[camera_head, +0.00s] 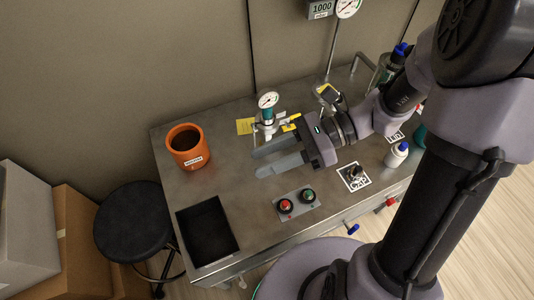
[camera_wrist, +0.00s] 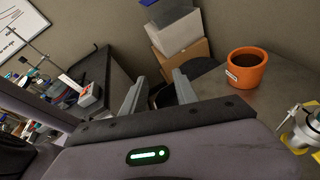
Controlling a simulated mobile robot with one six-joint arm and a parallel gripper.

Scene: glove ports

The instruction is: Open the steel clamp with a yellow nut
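My gripper (camera_head: 258,162) is open and empty above the steel bench, its two grey fingers apart and pointing left; they also show in the wrist view (camera_wrist: 158,77). Just behind the fingers stands a gauge fitting (camera_head: 267,118) with a white dial, a green body and a yellow lever-like part (camera_head: 291,122). Part of this fitting shows at the right edge of the wrist view (camera_wrist: 301,130). A small yellow edge (camera_head: 322,88) shows at the foot of the rear gauge post, partly hidden by my arm. I cannot make out for certain which yellow part is the clamp's nut.
An orange pot (camera_head: 187,147) stands at the bench's left, above a dark recess (camera_head: 207,232). A red and green button box (camera_head: 296,204) lies near the front edge. A stool (camera_head: 133,222) stands left.

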